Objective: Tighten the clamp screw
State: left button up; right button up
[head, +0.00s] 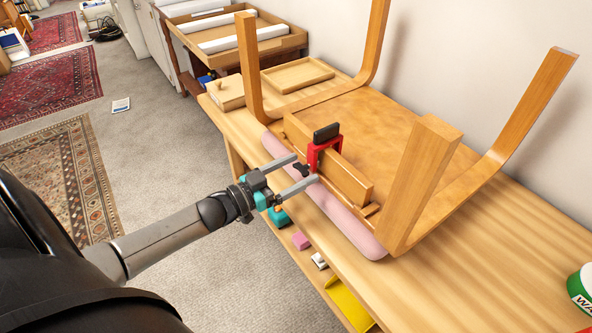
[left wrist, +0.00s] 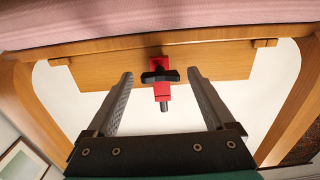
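A red clamp (head: 313,156) sits on the wooden rail (head: 345,182) of an upturned chair (head: 385,130). A black block (head: 326,132) is at the top of the clamp. The clamp's dark screw handle (head: 301,168) faces my left gripper (head: 306,169). In the left wrist view the red clamp (left wrist: 162,91) and its black cross handle (left wrist: 160,76) show between the two grey fingers of my left gripper (left wrist: 160,75). The fingers are open, one on each side, with a clear gap to the handle. My right gripper is not in view.
The chair lies on a wooden bench (head: 500,240), pink seat edge (head: 340,225) toward me, legs up. A wooden tray (head: 296,75) lies behind it. A green-and-white can (head: 580,290) stands at the right. Small items lie on a shelf below the bench edge.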

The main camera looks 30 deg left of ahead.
pick_arm(q)
jog(key=c, duration=1.3)
jog(key=shift+c, duration=0.2)
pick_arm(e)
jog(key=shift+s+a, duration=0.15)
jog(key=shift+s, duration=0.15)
